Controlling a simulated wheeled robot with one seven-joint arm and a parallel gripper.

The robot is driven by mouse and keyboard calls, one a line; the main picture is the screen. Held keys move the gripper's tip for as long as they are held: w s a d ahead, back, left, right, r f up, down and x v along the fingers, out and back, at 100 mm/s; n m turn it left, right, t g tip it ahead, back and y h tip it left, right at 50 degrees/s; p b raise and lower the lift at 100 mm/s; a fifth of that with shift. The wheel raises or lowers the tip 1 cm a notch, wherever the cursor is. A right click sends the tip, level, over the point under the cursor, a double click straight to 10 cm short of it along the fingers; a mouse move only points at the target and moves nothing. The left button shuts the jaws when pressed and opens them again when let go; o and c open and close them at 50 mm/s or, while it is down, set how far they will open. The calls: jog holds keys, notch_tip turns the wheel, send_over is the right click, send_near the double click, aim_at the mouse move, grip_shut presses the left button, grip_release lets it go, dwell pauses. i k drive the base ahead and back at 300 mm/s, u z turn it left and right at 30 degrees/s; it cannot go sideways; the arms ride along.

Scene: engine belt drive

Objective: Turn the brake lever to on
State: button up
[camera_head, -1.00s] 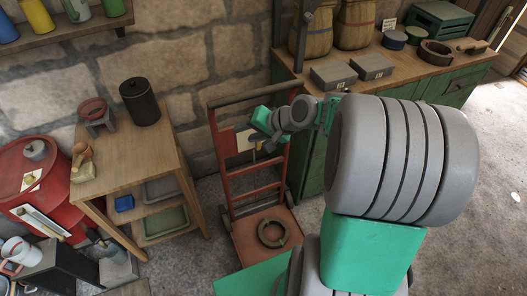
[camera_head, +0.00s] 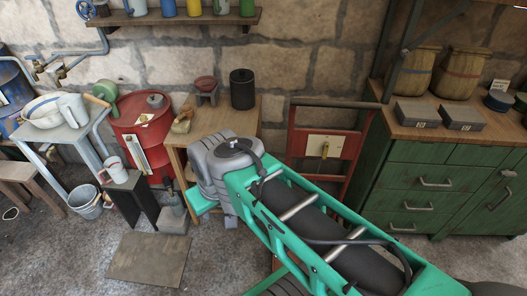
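The likely brake lever is a small brass-coloured handle (camera_head: 324,151) on a cream plate (camera_head: 338,146). The plate is fixed to the red upright frame (camera_head: 298,140) of a hand truck, which stands against the stone wall. The handle looks about upright, and any on or off mark is too small to read. My green and grey arm crosses the lower middle of the view, in front of the truck's lower part. Its grey joint lies left of the lever, clear of it. I cannot make out my gripper's fingers; they are hidden behind or beyond the arm.
A green cabinet (camera_head: 427,180) stands right of the truck. A wooden table (camera_head: 250,112) with a black canister (camera_head: 242,88) and a red drum (camera_head: 128,112) stand to the left. A floor mat (camera_head: 150,258) lies at lower left.

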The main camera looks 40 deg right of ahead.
aim_at(325, 147)
jog(key=u, duration=1.45)
jog(key=i, duration=0.4)
jog(key=z, duration=2.75)
jog(key=i, duration=0.5)
jog(key=u, duration=0.05)
